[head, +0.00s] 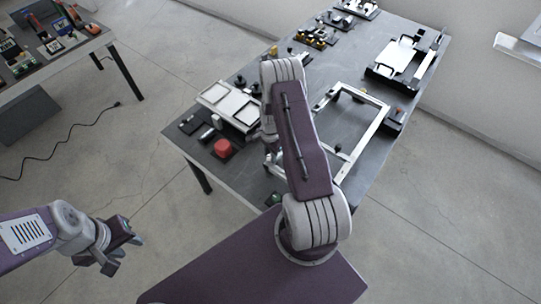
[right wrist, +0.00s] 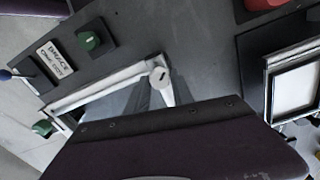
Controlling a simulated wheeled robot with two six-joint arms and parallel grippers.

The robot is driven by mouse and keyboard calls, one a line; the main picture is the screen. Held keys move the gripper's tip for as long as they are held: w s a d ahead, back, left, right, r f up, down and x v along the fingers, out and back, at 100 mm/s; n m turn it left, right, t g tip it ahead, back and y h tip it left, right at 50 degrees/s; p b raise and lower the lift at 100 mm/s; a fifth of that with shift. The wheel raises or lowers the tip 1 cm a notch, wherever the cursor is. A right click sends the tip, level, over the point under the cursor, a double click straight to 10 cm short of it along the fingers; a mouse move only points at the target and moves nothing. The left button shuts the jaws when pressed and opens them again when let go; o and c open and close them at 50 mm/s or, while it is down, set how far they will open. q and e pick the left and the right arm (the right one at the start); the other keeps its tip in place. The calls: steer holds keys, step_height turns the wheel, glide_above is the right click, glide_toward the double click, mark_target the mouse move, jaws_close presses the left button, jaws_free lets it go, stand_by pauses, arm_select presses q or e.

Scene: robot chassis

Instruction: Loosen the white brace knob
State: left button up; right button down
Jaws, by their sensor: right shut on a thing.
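The white brace knob (right wrist: 160,76) shows in the right wrist view at the corner of a pale metal frame (right wrist: 100,84). A dark slot or mark is on its face. My right gripper (right wrist: 153,93) is shut on the knob; the dark gripper body hides much of the fingers and what lies below. In the head view my right arm covers this gripper and the knob. The metal frame (head: 368,139) lies on the table there. My left gripper (head: 122,247) hangs at the lower left, away from the table, with its fingers apart and empty.
A label plate reading "BRACE" (right wrist: 58,59) and a green knob (right wrist: 90,40) are beside the frame. The grey table (head: 232,183) also holds a red round part (head: 222,147), a white tray (head: 231,103) and a far fixture (head: 400,60). A cable (head: 75,126) lies on the floor.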

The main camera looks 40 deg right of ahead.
steer(key=n+b, duration=0.2)
steer(key=n, duration=0.3)
steer(key=shift+f, duration=0.2)
steer(key=n+b, duration=0.2)
steer(key=n, duration=0.4)
steer(key=shift+a+n+b, duration=0.1)
steer(key=shift+n+b, duration=0.2)
steer(key=shift+n, duration=0.1)
steer(key=n+b, duration=0.1)
steer(key=n, duration=0.5)
steer(key=n+b, duration=0.1)
steer(key=n, duration=0.5)
steer(key=shift+s+r, duration=0.1)
steer(key=c, duration=1.1)
jaws_free()
steer(key=shift+r, duration=0.1)
